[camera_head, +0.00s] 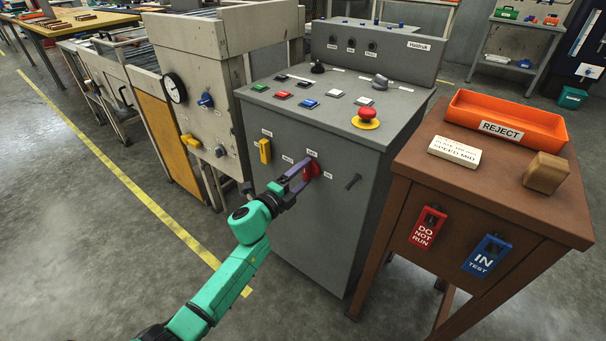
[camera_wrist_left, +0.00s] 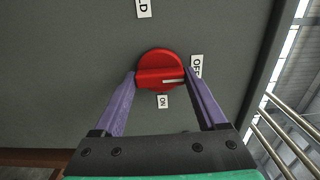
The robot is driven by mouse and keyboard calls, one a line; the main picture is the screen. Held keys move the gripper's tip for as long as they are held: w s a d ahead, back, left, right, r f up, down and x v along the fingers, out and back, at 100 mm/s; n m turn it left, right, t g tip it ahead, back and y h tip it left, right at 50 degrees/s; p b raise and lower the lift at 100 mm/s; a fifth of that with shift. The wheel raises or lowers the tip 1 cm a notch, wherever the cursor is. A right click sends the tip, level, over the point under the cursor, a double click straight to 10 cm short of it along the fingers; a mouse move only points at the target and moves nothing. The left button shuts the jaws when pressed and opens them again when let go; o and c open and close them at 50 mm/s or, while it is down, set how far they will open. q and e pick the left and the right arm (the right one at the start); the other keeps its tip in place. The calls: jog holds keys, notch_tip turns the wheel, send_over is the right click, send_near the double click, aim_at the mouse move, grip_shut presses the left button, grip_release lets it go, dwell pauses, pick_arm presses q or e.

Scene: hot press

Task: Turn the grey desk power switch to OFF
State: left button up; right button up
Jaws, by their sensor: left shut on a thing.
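The grey desk (camera_head: 330,225) stands in the middle of the head view, with a red rotary switch (camera_head: 312,168) on its front panel. In the left wrist view the red switch (camera_wrist_left: 160,68) is a round disc with a raised handle bar. A white line on the bar points right, to the side of the OFF label (camera_wrist_left: 196,66); the ON label (camera_wrist_left: 162,101) is below the switch. My left gripper (camera_head: 304,176) is at the switch, its purple fingers at both ends of the bar, shut on it. My right gripper is not in view.
A yellow handle (camera_head: 265,151) and a dark lever (camera_head: 353,182) are on the same panel. The desk top carries several buttons and a red emergency stop (camera_head: 367,114). A brown stand (camera_head: 480,180) with an orange reject tray (camera_head: 508,115) is close at the right.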

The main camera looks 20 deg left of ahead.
pick_arm(q)
jog(key=shift+w+a+r, duration=0.1)
jog(key=shift+r, duration=0.15)
jog(key=o, duration=1.1)
jog(key=shift+o, duration=1)
jog(key=shift+f, duration=0.2)
jog(key=shift+s+a, duration=0.15)
jog(key=shift+s, duration=0.3)
jog(key=v, duration=1.3)
jog(key=shift+s+p, duration=0.25)
jog(key=shift+p, duration=0.05)
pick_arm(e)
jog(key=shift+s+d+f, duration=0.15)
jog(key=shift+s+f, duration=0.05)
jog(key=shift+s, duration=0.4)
